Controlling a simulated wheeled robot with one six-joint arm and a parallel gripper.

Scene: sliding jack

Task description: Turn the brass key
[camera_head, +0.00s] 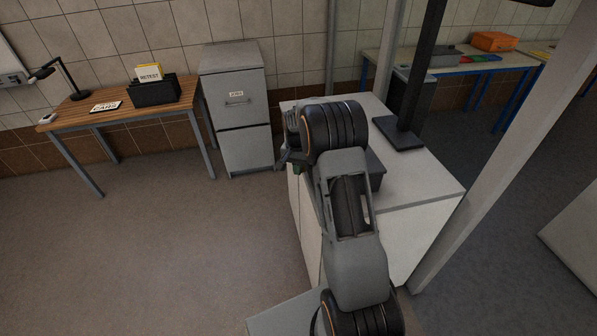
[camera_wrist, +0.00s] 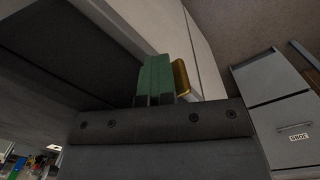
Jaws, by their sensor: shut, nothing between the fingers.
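The brass key (camera_wrist: 181,78) shows in the wrist view as a gold, upright plate just right of my gripper's green fingers. My gripper (camera_wrist: 155,62) is shut with its fingers together, and nothing is between them. The key is beside the fingers, not in them; I cannot tell whether they touch. Part of the key is hidden behind the fingers. In the head view my gripper (camera_head: 297,168) is mostly hidden behind my arm, at the left side of the white cabinet (camera_head: 425,190). The key does not show there.
A dark box (camera_head: 376,172) and a black stand (camera_head: 400,138) are on the white cabinet. A grey filing cabinet (camera_head: 236,110) stands behind to the left, beside a wooden table (camera_head: 130,113). The floor (camera_head: 150,240) on the left is clear. A pale post (camera_head: 510,150) rises at the right.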

